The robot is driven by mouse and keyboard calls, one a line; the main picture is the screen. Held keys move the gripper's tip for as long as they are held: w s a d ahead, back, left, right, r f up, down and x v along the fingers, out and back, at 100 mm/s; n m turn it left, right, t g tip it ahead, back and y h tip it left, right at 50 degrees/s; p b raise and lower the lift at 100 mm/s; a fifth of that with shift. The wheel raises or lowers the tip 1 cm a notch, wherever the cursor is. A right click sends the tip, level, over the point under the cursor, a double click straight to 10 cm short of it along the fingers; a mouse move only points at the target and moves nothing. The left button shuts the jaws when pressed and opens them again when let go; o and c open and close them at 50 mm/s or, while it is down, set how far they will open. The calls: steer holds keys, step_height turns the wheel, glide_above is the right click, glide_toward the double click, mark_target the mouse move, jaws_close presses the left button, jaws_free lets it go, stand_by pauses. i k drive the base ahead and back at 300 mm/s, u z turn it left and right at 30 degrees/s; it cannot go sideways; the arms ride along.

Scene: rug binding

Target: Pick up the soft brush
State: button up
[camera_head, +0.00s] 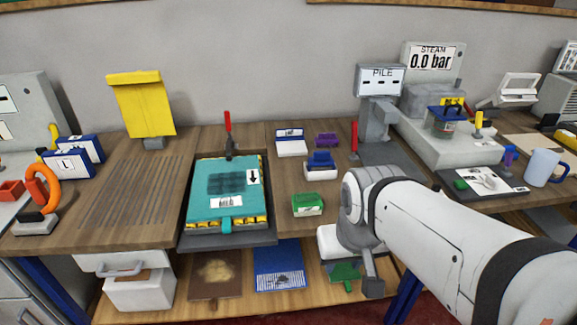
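I cannot tell for certain which object is the soft brush. A small blue-topped, pale-based block (321,166) on the wooden bench is brush-like, and so is a green block with a white label (308,205) in front of it. A small purple piece (327,139) lies behind them. My gripper (350,262) hangs at the bench's front edge, right of and nearer than the green block. Its white body and a grey finger show, but its opening is not clear. A green patch (344,272) shows just beside the finger; I cannot tell whether they touch.
A teal rug piece (226,185) lies in a dark tray left of the blocks. A grey PILE post (378,110) and the STEAM machine (432,88) stand behind my arm. A red upright handle (354,137) is near the post. Brown (215,270) and blue (278,262) mats lie on the lower shelf.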

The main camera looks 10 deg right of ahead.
mark_target(305, 203)
steer(key=i, duration=0.5)
steer(key=z, duration=2.45)
steer(key=k, duration=1.3)
steer(key=u, duration=0.7)
steer(key=i, duration=1)
steer(key=u, duration=0.05)
